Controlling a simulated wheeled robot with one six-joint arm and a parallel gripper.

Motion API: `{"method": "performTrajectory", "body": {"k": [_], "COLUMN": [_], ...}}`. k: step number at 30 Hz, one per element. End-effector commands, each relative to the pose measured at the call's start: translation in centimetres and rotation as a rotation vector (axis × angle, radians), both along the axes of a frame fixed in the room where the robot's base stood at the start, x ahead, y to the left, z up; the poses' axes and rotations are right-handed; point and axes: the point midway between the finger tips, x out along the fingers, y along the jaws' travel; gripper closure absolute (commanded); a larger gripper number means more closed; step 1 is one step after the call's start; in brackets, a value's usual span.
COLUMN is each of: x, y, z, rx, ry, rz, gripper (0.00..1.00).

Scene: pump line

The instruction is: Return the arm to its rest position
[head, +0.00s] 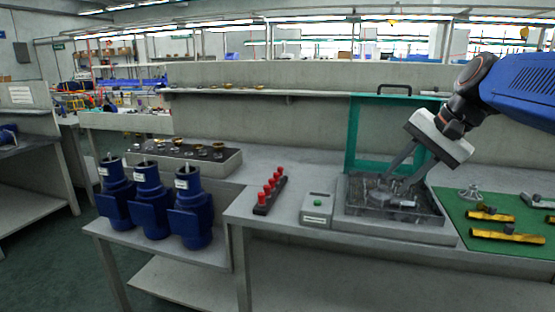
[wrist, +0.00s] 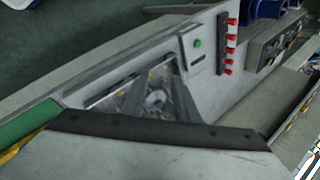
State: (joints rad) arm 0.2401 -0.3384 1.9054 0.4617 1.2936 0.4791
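My gripper (head: 396,180) is at the right of the head view, tilted, with its two dark fingers pointing down and left into a dark-lined basin (head: 440,232). In the wrist view my gripper (wrist: 158,82) shows both fingers spread apart with a gap between them. A small grey metal part (head: 402,203) lies in the basin below the fingers. It shows in the wrist view (wrist: 155,100) between the fingers, and I see no finger closed on it. My arm comes in from the upper right. Whether a fingertip touches the basin is unclear.
A green-framed raised lid (head: 353,135) stands behind the basin, close to my gripper. A box with a green button (head: 317,208) is left of it, then a rack of red-topped pieces (head: 268,195). Blue pumps (head: 150,200) stand further left. A green mat (head: 455,205) with yellow parts lies right.

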Motion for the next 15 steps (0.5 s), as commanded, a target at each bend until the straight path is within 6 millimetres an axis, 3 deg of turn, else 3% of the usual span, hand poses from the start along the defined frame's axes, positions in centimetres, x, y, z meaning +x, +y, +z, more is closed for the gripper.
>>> {"method": "performTrajectory", "body": {"k": [3, 15], "x": [-4.1, -15.9], "y": [0.8, 0.4], "z": [-3.6, -16.4], "rx": [-0.109, -0.483], "ry": [-0.026, -0.118], "rz": [0.092, 0.457], "gripper": [0.72, 0.72]}}
